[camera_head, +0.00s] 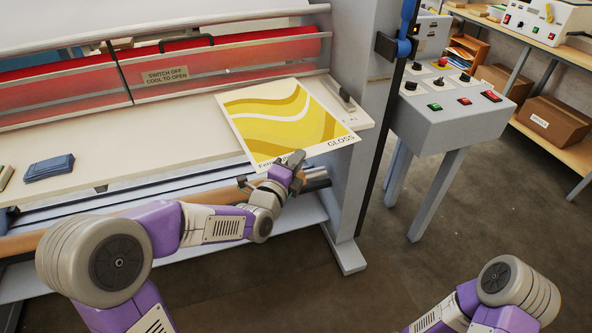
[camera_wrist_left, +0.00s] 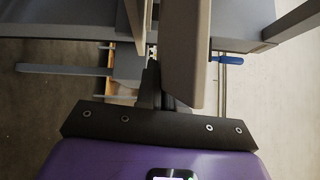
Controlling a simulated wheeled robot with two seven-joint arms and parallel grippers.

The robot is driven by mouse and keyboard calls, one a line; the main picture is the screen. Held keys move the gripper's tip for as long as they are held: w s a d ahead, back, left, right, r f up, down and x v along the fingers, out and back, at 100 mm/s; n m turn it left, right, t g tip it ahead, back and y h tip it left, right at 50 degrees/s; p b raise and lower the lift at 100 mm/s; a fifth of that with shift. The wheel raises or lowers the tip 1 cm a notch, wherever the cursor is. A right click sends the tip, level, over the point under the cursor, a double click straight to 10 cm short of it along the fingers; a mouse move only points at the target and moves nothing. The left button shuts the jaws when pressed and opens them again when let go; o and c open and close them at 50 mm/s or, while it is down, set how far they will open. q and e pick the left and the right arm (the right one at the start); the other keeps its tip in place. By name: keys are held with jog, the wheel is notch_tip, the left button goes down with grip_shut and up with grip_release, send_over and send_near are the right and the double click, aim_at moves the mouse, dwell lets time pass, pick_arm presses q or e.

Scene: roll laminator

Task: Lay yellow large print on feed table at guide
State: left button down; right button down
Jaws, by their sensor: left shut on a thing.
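The yellow large print (camera_head: 278,115), with wavy yellow bands, a white border and the word GLOSS, is over the right end of the cream feed table (camera_head: 180,140). It is slightly turned, and its near edge sticks out past the table's front edge. I cannot tell whether it lies flat on the table. My left gripper (camera_head: 289,172) is shut on the print's near edge, in front of the table. A guide-like piece with a dark handle (camera_head: 343,93) stands just right of the print's far part. The left wrist view does not clearly show the print. My right gripper is out of view.
The laminator's red roller (camera_head: 230,53) lies behind a clear cover with a warning sign (camera_head: 165,75). A grey control box (camera_head: 450,105) stands right of the machine's upright. The table's middle is clear.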

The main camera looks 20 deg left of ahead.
pick_arm(q)
jog(key=shift+f+b, duration=0.45)
jog(key=shift+f, duration=1.25)
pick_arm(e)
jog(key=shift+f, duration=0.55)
pick_arm(q)
jog(key=shift+f+b, duration=0.15)
jog(key=shift+b, duration=0.15)
jog(key=c, duration=1.3)
grip_release()
jog(key=shift+o, duration=0.2)
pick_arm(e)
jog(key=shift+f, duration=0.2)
pick_arm(q)
jog(key=shift+r+p, duration=0.2)
jog(key=shift+p, duration=0.1)
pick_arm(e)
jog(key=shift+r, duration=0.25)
